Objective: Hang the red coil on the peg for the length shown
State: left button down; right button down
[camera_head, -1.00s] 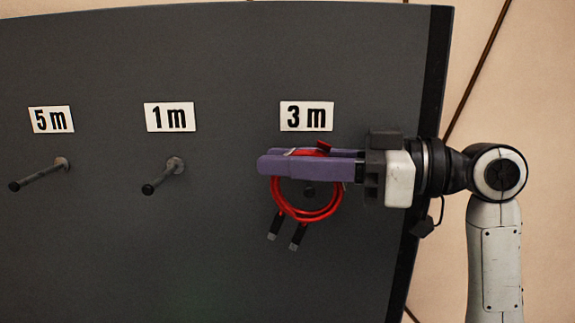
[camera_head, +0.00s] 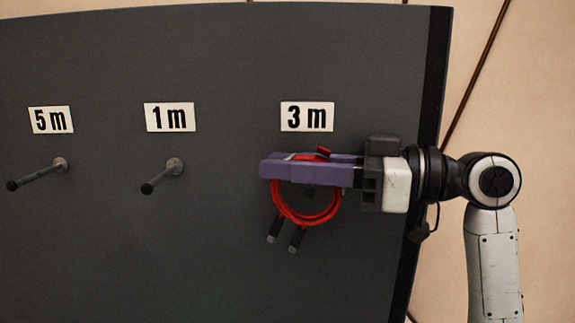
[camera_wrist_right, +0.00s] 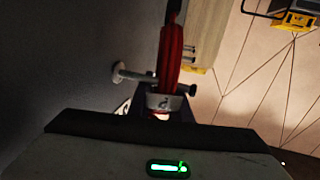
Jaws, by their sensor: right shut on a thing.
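The red coil (camera_head: 306,219) is a looped cable with two dark plugs hanging below it. My right gripper (camera_head: 274,168) is shut on its upper part, under the 3 m label (camera_head: 307,117). The dark tip of the 3 m peg (camera_head: 309,191) shows inside the loop, below the fingers. In the right wrist view the red coil (camera_wrist_right: 171,55) is edge-on, with the peg base (camera_wrist_right: 119,72) on its board side and the peg tip (camera_wrist_right: 191,90) on its other side. The peg appears to run through the loop. My left gripper is not in view.
The dark grey board (camera_head: 220,250) also carries a 1 m label (camera_head: 170,117) with a peg (camera_head: 163,176) and a 5 m label (camera_head: 50,120) with a peg (camera_head: 38,175). Both pegs are empty. The board's right edge (camera_head: 422,150) is behind my right wrist.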

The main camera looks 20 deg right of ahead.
jog(key=shift+a+f, duration=0.15)
jog(key=shift+f, duration=0.55)
jog(key=c, duration=1.5)
grip_release()
jog(key=shift+c, duration=0.2)
jog(key=shift+f, duration=0.1)
jog(key=shift+s+d, duration=0.15)
jog(key=shift+d, duration=0.15)
jog(key=r+b+v, duration=0.1)
jog(key=b+v, duration=0.1)
jog(key=v, duration=0.8)
jog(key=shift+r+b, duration=0.25)
jog(key=shift+b, duration=0.05)
